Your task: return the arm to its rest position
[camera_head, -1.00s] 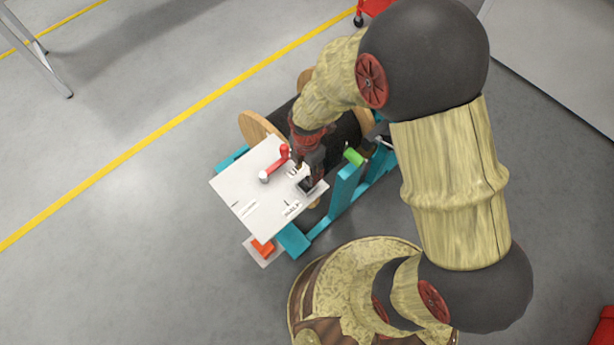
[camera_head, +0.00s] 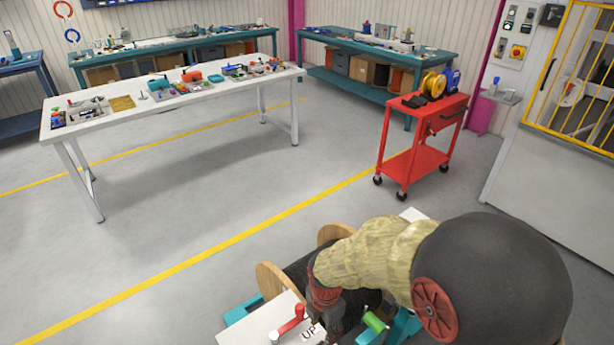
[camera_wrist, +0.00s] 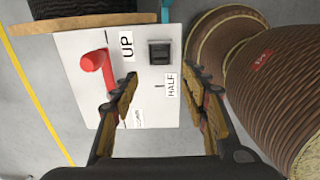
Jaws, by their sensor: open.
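My arm reaches down in the lower right of the head view. My gripper (camera_head: 332,335) hangs over a white panel (camera_head: 258,324) at the bottom edge, where its fingertips are hard to make out. In the wrist view my gripper (camera_wrist: 162,92) is open, with nothing between its fingers. Below it lies the white panel (camera_wrist: 75,48) with a red-knobbed lever (camera_wrist: 92,62), a black switch (camera_wrist: 160,52) and labels reading UP and HALF. The fingers appear apart from the lever and the switch.
A wooden-flanged reel (camera_head: 272,280) stands by the panel on a teal frame (camera_head: 242,309). A red cart (camera_head: 415,165) and a white table (camera_head: 180,92) stand farther off, with clear floor between.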

